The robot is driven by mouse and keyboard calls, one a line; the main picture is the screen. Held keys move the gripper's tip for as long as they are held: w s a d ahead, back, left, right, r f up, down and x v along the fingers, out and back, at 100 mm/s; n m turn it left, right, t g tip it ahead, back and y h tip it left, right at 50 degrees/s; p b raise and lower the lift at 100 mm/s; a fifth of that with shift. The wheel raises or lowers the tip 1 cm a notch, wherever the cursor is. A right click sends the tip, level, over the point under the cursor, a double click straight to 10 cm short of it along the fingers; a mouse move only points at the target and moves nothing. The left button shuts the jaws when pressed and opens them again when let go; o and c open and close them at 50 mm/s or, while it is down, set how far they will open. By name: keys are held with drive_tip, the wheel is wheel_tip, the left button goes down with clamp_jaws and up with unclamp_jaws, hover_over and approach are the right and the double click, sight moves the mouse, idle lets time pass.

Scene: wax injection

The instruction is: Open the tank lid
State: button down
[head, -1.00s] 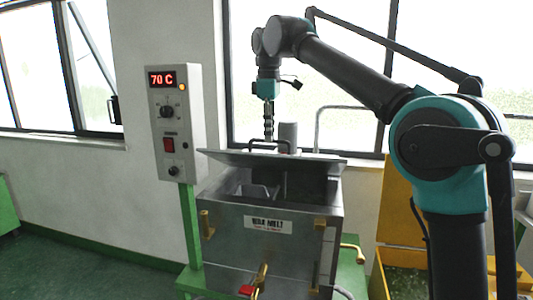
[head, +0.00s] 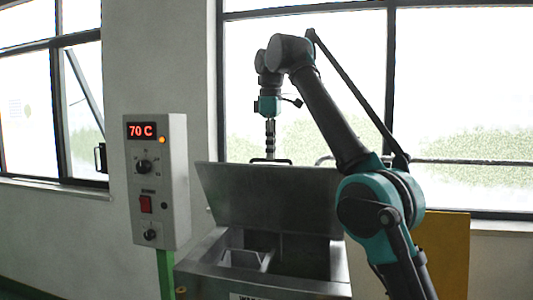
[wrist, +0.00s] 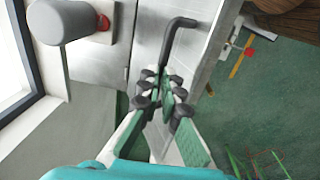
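The grey metal tank lid (head: 270,200) is tilted well up on the tank (head: 207,272), its face toward the head camera. The tank's inside with its dividers shows below it. The dark lid handle (head: 284,161) stands at the lid's upper edge; it also shows in the wrist view (wrist: 172,38). My gripper (head: 270,153) points down at this handle. In the wrist view, my gripper's fingertips (wrist: 163,85) are close together around the handle's near part, which they partly hide.
A control box (head: 157,190) reading 70 C stands left of the tank on a green post. A yellow panel (head: 445,250) stands behind my arm at right. A grey cylinder (wrist: 62,20) is near the handle in the wrist view. Windows are behind.

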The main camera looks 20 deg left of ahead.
drive_tip(key=shift+w+a+f, duration=0.1)
drive_tip(key=shift+w+f, duration=0.15)
drive_tip(key=shift+w, duration=0.3)
drive_tip(key=shift+w+f, duration=0.2)
drive_tip(key=shift+w, duration=0.35)
drive_tip(key=c, duration=2.1)
unclamp_jaws()
drive_tip(key=shift+o, duration=1.3)
drive_tip(key=shift+w+f, duration=0.45)
drive_tip(key=shift+w, duration=0.4)
drive_tip(key=shift+o, duration=1.2)
drive_tip(key=shift+s+r, duration=0.2)
drive_tip(key=shift+s, duration=0.3)
